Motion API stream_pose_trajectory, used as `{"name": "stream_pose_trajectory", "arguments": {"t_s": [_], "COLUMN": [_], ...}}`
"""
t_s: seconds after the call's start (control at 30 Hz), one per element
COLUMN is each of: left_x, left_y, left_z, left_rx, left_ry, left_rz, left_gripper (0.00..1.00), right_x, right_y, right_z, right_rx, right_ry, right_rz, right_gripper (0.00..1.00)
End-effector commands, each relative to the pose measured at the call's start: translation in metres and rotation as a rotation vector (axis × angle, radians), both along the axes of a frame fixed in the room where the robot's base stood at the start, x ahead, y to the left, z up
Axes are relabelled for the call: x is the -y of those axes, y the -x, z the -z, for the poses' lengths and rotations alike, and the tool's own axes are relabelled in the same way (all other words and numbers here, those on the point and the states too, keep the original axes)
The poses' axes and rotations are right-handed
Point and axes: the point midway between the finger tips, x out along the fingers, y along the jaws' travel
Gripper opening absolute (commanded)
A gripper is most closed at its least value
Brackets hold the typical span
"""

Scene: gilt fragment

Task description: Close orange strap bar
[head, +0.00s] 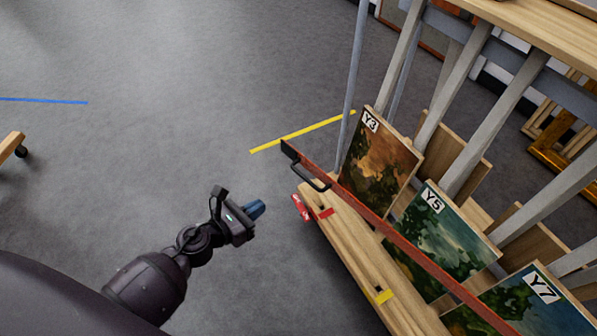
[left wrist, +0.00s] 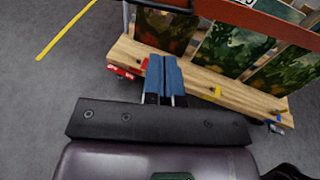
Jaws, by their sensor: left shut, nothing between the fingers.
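The orange strap bar (head: 374,220) runs diagonally across the front of the painting rack, with a black handle (head: 306,174) near its far left end. It also shows along the top of the left wrist view (left wrist: 262,24). The bar's far left end has a dark tip, and I cannot tell whether it touches a post. My left gripper (head: 257,208) is shut and empty, with blue fingertips, left of the rack and apart from the bar. In the left wrist view its fingers (left wrist: 163,78) point toward the rack's wooden base. My right gripper is not in view.
The wooden rack base (head: 352,250) carries red and yellow marks. Paintings labelled Y3 (head: 378,160), Y5 (head: 440,240) and Y7 (head: 525,305) stand behind the bar between grey posts. A yellow floor line (head: 303,132) lies beyond. The floor to the left is mostly clear.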

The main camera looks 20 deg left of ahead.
Motion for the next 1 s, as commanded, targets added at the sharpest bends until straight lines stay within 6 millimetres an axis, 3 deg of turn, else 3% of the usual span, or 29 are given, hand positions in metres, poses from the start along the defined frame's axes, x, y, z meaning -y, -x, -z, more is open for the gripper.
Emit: {"name": "stream_pose_trajectory", "arguments": {"t_s": [0.23, 0.8, 1.0], "left_x": [0.010, 0.046, 0.054], "left_y": [-0.022, -0.105, -0.121], "left_z": [0.005, 0.026, 0.030], "left_rx": [0.009, 0.006, 0.005], "left_ry": [-0.025, -0.020, -0.019], "left_rz": [0.012, 0.009, 0.008], "left_gripper": [0.00, 0.00, 0.00], "right_x": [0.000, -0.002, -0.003], "right_y": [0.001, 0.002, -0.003], "right_z": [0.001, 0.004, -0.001], "right_rx": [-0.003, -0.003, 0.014], "right_ry": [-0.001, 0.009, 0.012], "right_rz": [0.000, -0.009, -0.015], "right_gripper": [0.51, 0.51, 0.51]}}
